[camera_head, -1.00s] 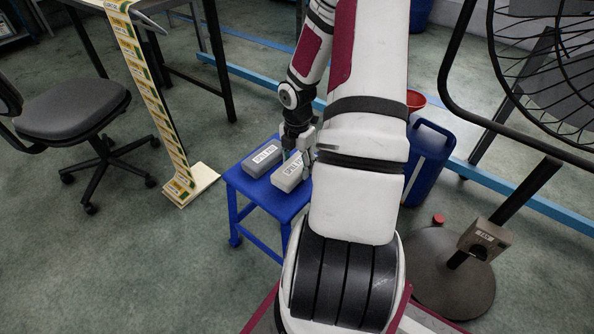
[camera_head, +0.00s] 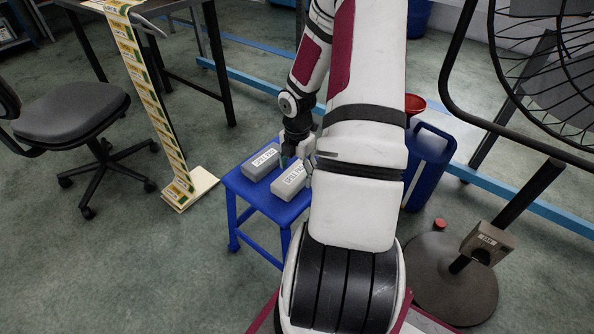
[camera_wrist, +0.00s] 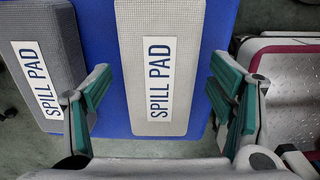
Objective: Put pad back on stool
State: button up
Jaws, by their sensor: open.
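A light grey spill pad (camera_head: 290,180) rests on the blue stool (camera_head: 238,183), on the side nearer my arm. It also shows in the wrist view (camera_wrist: 160,65), lying between the open fingers of my gripper (camera_wrist: 160,103) with a gap on each side. A second, darker grey spill pad (camera_head: 262,161) lies to its left on the same stool; in the wrist view (camera_wrist: 45,80) it is partly behind the left finger. My gripper (camera_head: 298,160) is at the lighter pad, its right side partly hidden by my arm in the head view.
A blue canister (camera_head: 428,165) with a red funnel (camera_head: 414,102) stands right of the stool. A fan (camera_head: 550,70) on a round base is further right. An office chair (camera_head: 70,115) and a leaning strip (camera_head: 150,100) are left.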

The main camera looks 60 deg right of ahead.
notch_tip(320, 180, up, 10)
jog(key=p, duration=0.6)
notch_tip(320, 180, up, 15)
jog(key=m+g+h, duration=0.1)
jog(key=m+h, duration=0.1)
jog(key=m, duration=0.3)
send_over(297, 173)
jog(key=a, duration=0.9)
jog(key=s+a+r+m, duration=0.4)
jog(key=a+r, duration=0.2)
jog(key=a, duration=0.2)
jog(key=s+a+r+m, duration=0.4)
jog(key=s+a+r, duration=0.15)
jog(key=a, duration=0.25)
jog(key=s+a+r+m+t+y, duration=0.1)
jog(key=s+a+r+m+y, duration=0.1)
jog(key=s+a+m, duration=0.2)
jog(key=s+a, duration=0.3)
jog(key=s, duration=0.1)
jog(key=shift+a, duration=0.15)
notch_tip(297, 173, up, 27)
jog(key=t+p, duration=0.4)
jog(key=p, duration=2.1)
jog(key=shift+d, duration=0.25)
